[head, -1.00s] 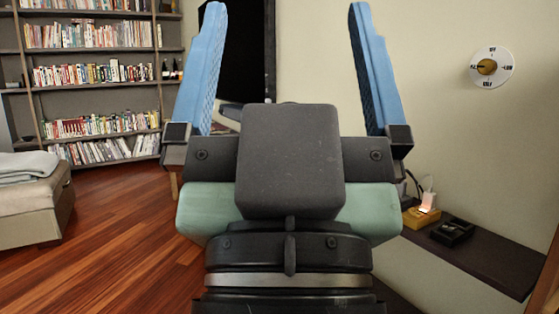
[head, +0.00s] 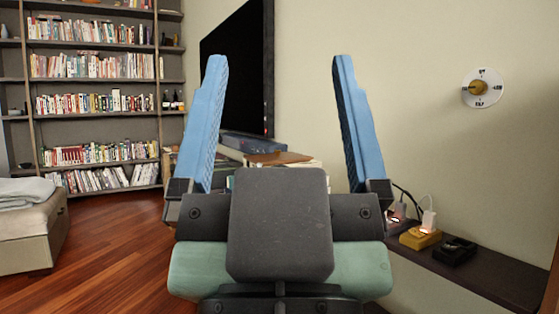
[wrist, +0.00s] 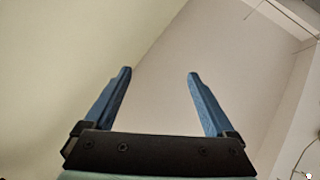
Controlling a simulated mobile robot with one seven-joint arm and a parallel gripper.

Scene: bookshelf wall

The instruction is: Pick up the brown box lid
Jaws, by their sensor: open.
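My gripper (head: 279,60) points upward in the head view, with its two blue fingers wide apart and nothing between them. In the wrist view my gripper (wrist: 159,74) is also open and empty, against bare wall and ceiling. A flat brown thing (head: 280,158), possibly the brown box lid, lies beyond the gripper, low between the fingers. It seems to rest on a stack or surface below the dark screen. My gripper's body hides what lies below it, and I cannot tell its full shape.
A dark ledge (head: 480,272) along the right wall holds a yellow device (head: 420,238) and a black item (head: 454,250). A bookshelf (head: 95,95) stands at the far left, a bed or bench (head: 30,238) before it. Wood floor (head: 110,235) is clear at left.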

